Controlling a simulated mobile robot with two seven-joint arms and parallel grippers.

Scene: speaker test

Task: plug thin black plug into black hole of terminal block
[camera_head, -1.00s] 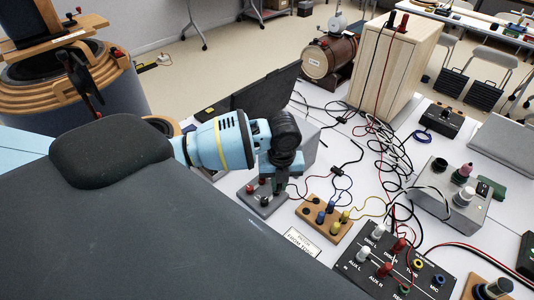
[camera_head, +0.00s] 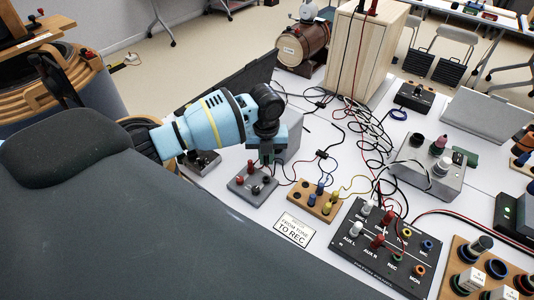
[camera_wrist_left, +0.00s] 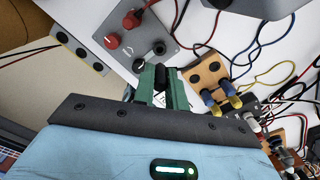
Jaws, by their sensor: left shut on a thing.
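My left gripper (camera_head: 266,160) is over the far right side of a grey terminal block (camera_head: 243,190) on the white table. In the left wrist view its green fingers (camera_wrist_left: 161,88) are shut on a small dark piece, the thin black plug (camera_wrist_left: 162,74). The plug's tip and any gap to the table are hard to judge. The terminal block also shows in the left wrist view (camera_wrist_left: 150,30), up and left of the fingers. It carries two red plugs (camera_wrist_left: 112,41) and dark round fittings (camera_wrist_left: 160,48). My right gripper is not in view.
A wooden block (camera_head: 309,204) with blue and yellow plugs stands right of the terminal block. A black panel (camera_head: 345,258) with sockets lies nearer, and a paper sign (camera_head: 294,229) beside it. Tangled cables (camera_head: 366,130) and a metal box (camera_head: 420,165) fill the right side.

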